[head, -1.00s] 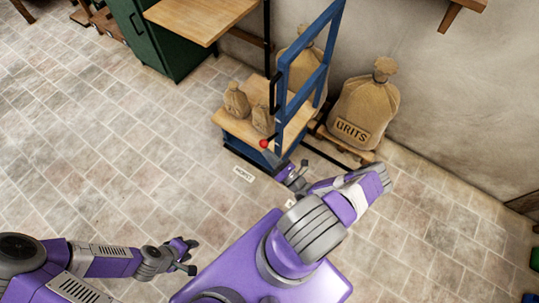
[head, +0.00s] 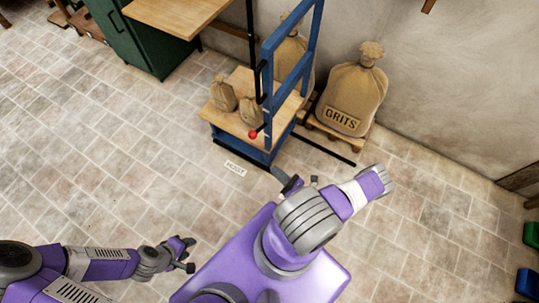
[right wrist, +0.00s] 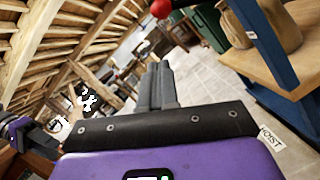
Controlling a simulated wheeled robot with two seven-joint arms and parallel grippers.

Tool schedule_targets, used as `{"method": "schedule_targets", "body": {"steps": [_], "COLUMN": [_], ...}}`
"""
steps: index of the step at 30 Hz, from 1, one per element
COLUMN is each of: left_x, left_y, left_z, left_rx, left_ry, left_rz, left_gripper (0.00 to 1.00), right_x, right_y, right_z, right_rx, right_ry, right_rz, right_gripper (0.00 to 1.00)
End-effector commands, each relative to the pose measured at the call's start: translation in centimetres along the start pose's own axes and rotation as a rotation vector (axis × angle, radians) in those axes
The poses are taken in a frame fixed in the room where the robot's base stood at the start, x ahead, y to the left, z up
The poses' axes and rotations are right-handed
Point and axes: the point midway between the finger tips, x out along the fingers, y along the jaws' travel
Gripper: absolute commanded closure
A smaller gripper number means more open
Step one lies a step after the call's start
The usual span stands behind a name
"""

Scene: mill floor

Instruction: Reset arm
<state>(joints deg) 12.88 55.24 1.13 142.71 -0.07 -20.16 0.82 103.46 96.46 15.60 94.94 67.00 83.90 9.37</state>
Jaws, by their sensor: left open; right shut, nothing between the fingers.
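My right gripper (head: 290,184) is partly hidden behind my own right arm in the head view, close in front of the blue hoist (head: 268,158). In the right wrist view the fingers of my right gripper (right wrist: 161,85) are together with nothing between them. A red knob (head: 252,134) on a dark lever shows at the hoist, apart from the gripper. The knob also shows at the top of the right wrist view (right wrist: 162,8). My left gripper (head: 187,255) is open and empty over the floor, low in the head view.
Two small sacks (head: 222,95) stand on the hoist's wooden platform (head: 228,122). A large GRITS sack (head: 352,95) stands on a pallet by the wall. A HOIST label (head: 235,169) lies on the floor. A green cabinet (head: 130,38) stands at the back.

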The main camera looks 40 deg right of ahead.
Motion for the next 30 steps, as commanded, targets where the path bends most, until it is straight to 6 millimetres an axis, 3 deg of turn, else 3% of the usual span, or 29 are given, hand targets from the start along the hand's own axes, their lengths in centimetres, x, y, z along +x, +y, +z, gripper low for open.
{"method": "schedule_targets", "body": {"steps": [5,23,26,30], "left_x": [0.0,0.0,0.0,0.0], "left_y": [0.0,0.0,0.0,0.0], "left_z": [0.0,0.0,0.0,0.0], "left_rx": [0.0,0.0,0.0,0.0], "left_ry": [0.0,0.0,0.0,0.0], "left_rz": [0.0,0.0,0.0,0.0], "left_gripper": [0.58,0.58,0.58,0.58], "right_x": [-0.8,-0.6,0.6,3.1], "right_y": [0.0,0.2,1.6,7.0], "right_z": [0.0,-0.1,-1.2,-4.8], "right_rx": [0.0,0.001,0.008,-0.001], "right_ry": [0.001,0.009,0.076,0.315], "right_rz": [0.0,0.008,0.078,0.331], "right_gripper": [1.0,1.0,1.0,1.0]}}
